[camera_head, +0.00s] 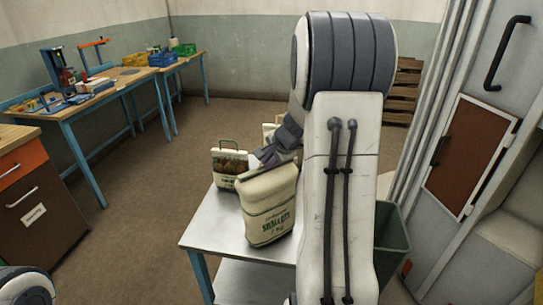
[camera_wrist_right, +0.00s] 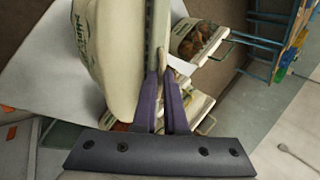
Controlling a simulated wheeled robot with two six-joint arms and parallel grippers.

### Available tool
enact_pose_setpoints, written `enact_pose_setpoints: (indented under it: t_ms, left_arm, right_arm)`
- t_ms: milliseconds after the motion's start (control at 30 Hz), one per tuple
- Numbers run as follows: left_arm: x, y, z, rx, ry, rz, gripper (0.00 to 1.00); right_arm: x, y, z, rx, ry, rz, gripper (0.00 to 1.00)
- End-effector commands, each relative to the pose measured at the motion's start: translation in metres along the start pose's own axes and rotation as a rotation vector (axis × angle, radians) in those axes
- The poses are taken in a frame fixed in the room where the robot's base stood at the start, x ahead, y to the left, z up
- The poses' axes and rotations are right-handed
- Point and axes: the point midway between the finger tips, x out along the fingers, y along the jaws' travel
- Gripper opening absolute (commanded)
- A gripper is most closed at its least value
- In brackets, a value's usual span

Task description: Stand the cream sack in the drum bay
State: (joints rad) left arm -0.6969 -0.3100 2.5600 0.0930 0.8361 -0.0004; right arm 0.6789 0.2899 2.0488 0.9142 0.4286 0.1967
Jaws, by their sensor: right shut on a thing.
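The cream sack (camera_head: 268,212) with dark green lettering is at the metal table, upright and slightly tilted. I cannot tell whether its bottom touches the tabletop. My right gripper (camera_head: 272,160) is shut on its top edge, partly hidden by my own arm. In the right wrist view the fingers (camera_wrist_right: 164,85) pinch the seam of the cream sack (camera_wrist_right: 112,45). My left gripper is out of view. I cannot pick out the drum bay for certain.
The metal table (camera_head: 212,228) also holds a sack with a brown picture and green handle (camera_head: 228,165) and another pale sack behind. A dark green bin (camera_head: 393,245) stands right of the table. Workbenches (camera_head: 100,95) line the left; the floor between is clear.

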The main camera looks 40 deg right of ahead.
Motion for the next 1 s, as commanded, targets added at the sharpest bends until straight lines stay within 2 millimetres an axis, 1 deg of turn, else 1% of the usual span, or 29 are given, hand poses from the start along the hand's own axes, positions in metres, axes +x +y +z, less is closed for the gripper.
enact_pose_setpoints:
  t_ms: [33,133,400,433,467,500,833,933,1000]
  left_arm:
    - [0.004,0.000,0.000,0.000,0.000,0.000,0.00]
    - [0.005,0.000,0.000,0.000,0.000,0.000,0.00]
    - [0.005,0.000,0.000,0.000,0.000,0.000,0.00]
    - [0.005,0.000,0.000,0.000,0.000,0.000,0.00]
    - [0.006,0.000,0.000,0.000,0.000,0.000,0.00]
    - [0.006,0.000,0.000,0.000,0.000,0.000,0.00]
    - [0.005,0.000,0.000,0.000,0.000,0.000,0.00]
    - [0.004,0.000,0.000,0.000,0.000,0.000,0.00]
    - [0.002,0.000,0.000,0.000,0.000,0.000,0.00]
  right_arm:
    - [0.004,0.000,-0.002,0.000,0.006,-0.011,0.00]
    - [0.009,0.003,-0.002,0.000,0.006,-0.012,0.00]
    - [0.011,0.005,-0.002,-0.001,0.007,-0.009,0.00]
    - [0.014,0.011,-0.001,0.001,0.001,0.001,0.21]
    - [0.014,0.011,-0.001,0.001,0.001,0.001,0.33]
    - [0.014,0.011,-0.001,0.001,0.001,0.001,0.40]
    - [0.012,0.009,-0.001,0.000,0.001,-0.002,0.40]
    - [0.005,0.008,-0.001,0.000,0.002,-0.004,0.40]
    - [-0.005,0.007,-0.001,0.000,0.003,-0.006,0.40]
